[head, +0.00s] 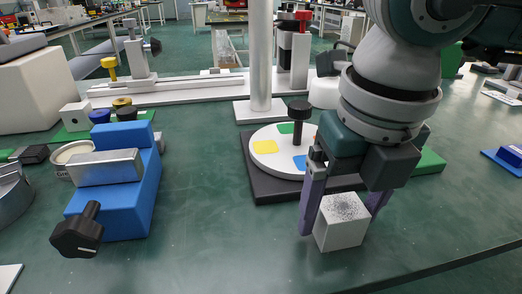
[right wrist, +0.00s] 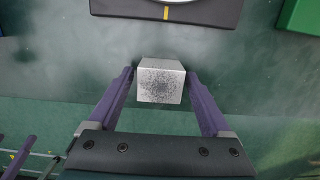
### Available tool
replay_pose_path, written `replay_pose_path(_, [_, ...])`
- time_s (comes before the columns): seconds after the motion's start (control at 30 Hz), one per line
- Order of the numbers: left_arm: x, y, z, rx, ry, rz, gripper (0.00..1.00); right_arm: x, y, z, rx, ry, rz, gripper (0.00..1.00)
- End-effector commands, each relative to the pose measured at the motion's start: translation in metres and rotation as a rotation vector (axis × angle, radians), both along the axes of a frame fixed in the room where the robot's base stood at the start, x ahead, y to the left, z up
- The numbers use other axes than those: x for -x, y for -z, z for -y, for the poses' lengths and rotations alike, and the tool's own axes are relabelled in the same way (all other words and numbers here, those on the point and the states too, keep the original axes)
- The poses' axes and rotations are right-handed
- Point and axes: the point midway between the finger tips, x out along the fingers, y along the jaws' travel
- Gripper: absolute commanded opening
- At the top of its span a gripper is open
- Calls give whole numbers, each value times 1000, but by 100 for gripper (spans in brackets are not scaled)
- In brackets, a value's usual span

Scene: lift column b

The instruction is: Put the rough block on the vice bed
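The rough block (head: 341,222) is a pale grey cube with a dark speckled face, low over or on the green bench near its front edge. It also shows in the right wrist view (right wrist: 160,82). My right gripper (head: 340,222) points down with a purple finger on either side of the block. In the right wrist view its fingers (right wrist: 160,74) stand open, with narrow gaps beside the block. The blue vice (head: 130,211) is at the left, with a grey metal jaw block and a black handle (head: 77,231).
A white disc (head: 263,161) with coloured patches and a black knob sits on a dark base behind the block. A pale column (head: 261,60) rises behind it. Bench between vice and block is clear. Round tins and small knobs crowd the left.

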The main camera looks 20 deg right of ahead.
Motion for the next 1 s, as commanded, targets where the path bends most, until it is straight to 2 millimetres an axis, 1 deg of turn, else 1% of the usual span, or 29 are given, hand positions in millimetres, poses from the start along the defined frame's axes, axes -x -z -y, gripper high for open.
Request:
replay_pose_path(0.03, [0, 0, 0, 1, -1, 0, 100, 0, 0, 0, 0, 0, 0, 76])
replay_pose_path(0.07, [0, 0, 0, 1, -1, 0, 100, 0, 0, 0, 0, 0, 0, 73])
replay_pose_path(0.7, [0, 0, -2, -7, 4, 1, 100, 0, 0, 0, 0, 0, 0, 1])
replay_pose_path(1.0, [0, -1, -3, -10, 6, 2, 100, 0, -2, 0, -1, 0, 1, 0])
